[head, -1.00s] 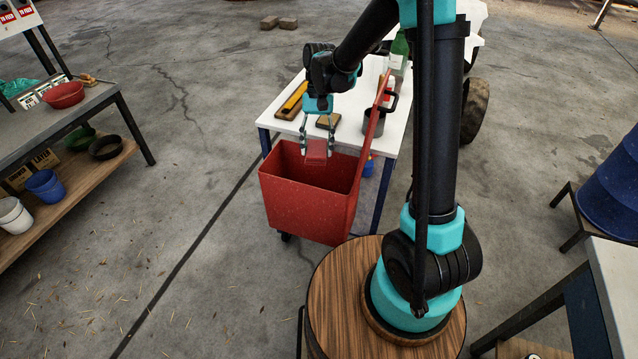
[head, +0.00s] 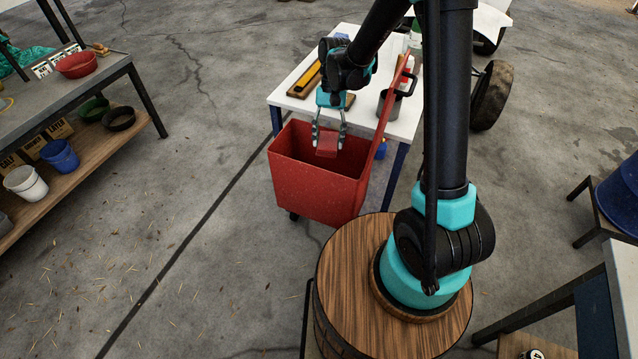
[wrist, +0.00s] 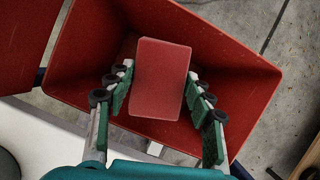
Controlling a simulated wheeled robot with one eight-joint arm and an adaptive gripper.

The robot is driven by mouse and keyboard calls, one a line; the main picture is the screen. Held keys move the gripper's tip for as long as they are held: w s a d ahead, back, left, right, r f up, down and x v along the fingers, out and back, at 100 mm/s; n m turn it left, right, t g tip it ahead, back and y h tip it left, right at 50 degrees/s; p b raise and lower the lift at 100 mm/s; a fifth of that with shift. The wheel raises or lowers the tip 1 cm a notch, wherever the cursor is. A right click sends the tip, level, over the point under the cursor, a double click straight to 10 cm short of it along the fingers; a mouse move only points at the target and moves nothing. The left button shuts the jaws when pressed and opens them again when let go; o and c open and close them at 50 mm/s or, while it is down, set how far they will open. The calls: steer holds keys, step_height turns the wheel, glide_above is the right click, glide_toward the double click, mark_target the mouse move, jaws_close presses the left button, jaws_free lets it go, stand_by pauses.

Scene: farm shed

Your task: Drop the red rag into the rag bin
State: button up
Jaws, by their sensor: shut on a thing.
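The red rag (head: 327,147) is a small folded block held between the fingertips of my gripper (head: 329,138). The rag bin (head: 318,193) is a red wheeled cart with an open top, standing in front of the white table. In the head view the rag hangs over the bin's opening. In the wrist view the rag (wrist: 161,78) lies between the green finger pads of my gripper (wrist: 160,90), with the bin's red walls (wrist: 225,60) around it on several sides. The rag's exact height against the rim is hard to tell.
The white table (head: 405,128) behind the bin holds a grey mug (head: 389,104), bottles and a yellow-topped tool. The bin's red handle (head: 392,95) rises on its right. A bench (head: 105,85) with bowls and buckets stands at left. Open concrete floor lies between bench and bin.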

steer(key=o, duration=1.2)
steer(key=v, duration=1.2)
steer(key=shift+s, duration=0.15)
